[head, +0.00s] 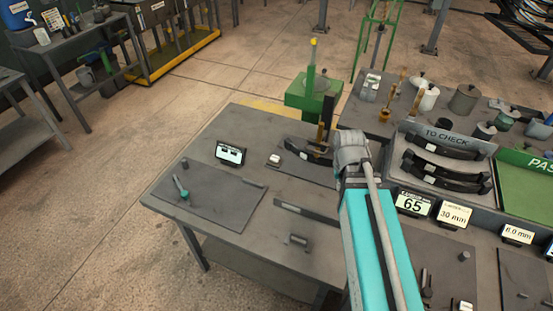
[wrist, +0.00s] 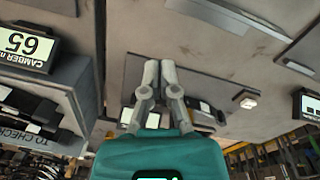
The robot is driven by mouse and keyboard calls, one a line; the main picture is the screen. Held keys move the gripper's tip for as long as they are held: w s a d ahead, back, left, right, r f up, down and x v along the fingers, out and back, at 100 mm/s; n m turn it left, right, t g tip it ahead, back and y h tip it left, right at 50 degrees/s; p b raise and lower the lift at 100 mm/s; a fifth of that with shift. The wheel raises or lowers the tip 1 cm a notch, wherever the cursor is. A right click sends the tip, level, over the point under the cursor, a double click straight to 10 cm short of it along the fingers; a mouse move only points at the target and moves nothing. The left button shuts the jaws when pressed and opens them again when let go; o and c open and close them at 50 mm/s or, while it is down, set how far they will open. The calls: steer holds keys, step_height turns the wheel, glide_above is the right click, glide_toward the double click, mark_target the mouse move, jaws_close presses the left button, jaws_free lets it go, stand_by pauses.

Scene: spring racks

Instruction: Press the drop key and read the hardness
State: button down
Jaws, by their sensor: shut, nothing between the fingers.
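A small display (head: 230,153) with a lit, unreadable screen stands on the grey table. A small white-topped block (head: 274,160), possibly the drop key, sits to its right; it also shows in the wrist view (wrist: 249,103). A dark curved leaf spring (head: 300,149) lies on a dark plate behind, with an upright brown-handled tool (head: 320,131) beside it. In the wrist view, my gripper (wrist: 158,64) is shut and empty above the dark plate (wrist: 133,68), apart from the white-topped block. In the head view my arm hides my gripper.
A dark mat (head: 205,195) with a green-ended tool lies at front left. A green stand (head: 314,90) rises behind the table.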

steer(key=w+a+f+t+h+b, duration=0.1)
steer(key=w+a+h+b, duration=0.1)
steer(key=w+a, duration=0.3)
steer(key=w+a+f+t+h+b, duration=0.1)
steer(key=w+a+t+b, duration=0.15)
steer(key=w, duration=0.55)
steer(key=n+t+h+b, duration=0.1)
steer(key=t+h+b, duration=0.1)
steer(key=t, duration=0.1)
glide_above(274, 158)
steer(key=shift+s+r, duration=0.15)
steer(key=shift+r, duration=0.25)
steer(key=shift+d+f, duration=0.1)
steer(key=shift+f, duration=0.15)
step_height(274, 158, down, 8)
steer(key=b, duration=0.8)
steer(key=shift+f+b, duration=0.2)
steer(key=shift+b, duration=0.2)
steer(key=shift+f, duration=0.1)
steer(key=shift+f+b, duration=0.3)
steer(key=shift+b, duration=0.1)
